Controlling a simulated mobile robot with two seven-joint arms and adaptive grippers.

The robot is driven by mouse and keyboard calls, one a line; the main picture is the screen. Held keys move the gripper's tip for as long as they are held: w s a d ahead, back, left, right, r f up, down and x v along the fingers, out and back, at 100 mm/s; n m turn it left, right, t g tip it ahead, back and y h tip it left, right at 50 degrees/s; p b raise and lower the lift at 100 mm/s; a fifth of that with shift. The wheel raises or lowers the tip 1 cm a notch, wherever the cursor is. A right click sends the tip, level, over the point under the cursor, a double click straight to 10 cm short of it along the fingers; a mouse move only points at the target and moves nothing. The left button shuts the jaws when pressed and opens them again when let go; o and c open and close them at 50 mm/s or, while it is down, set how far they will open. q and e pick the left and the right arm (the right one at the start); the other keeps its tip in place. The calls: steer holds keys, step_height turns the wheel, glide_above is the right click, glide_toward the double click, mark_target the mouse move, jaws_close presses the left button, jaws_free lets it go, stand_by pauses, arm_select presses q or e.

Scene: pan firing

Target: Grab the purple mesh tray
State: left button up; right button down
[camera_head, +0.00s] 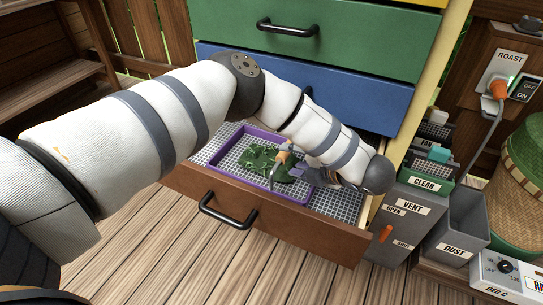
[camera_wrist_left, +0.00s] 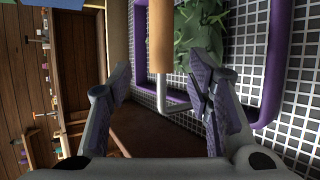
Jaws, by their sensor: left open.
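The purple mesh tray (camera_head: 218,160) lies in the pulled-out brown drawer and holds green leaves (camera_head: 258,162). Its purple rim and mesh also show in the left wrist view (camera_wrist_left: 270,70). An orange-tan handle (camera_head: 283,157) on a pale metal bracket stands at the tray's near right side. My left gripper (camera_head: 300,172) is low over the tray's right part, partly hidden by my own arm. In the left wrist view its fingers (camera_wrist_left: 160,92) are open, one on each side of the handle (camera_wrist_left: 160,40), with gaps visible. My right gripper is out of view.
The brown drawer front (camera_head: 270,222) with a black pull is near me. Closed blue (camera_head: 350,105) and green (camera_head: 345,45) drawers stand above. Grey vent (camera_head: 398,222) and dust (camera_head: 462,225) bins stand to the right. The plank floor in front is clear.

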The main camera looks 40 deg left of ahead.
mark_target(286, 157)
arm_select(q)
steer(key=x, duration=0.5)
steer(key=shift+w+a+f, duration=0.1)
steer(key=shift+a+f, duration=0.15)
jaws_close()
steer(key=shift+r, duration=0.1)
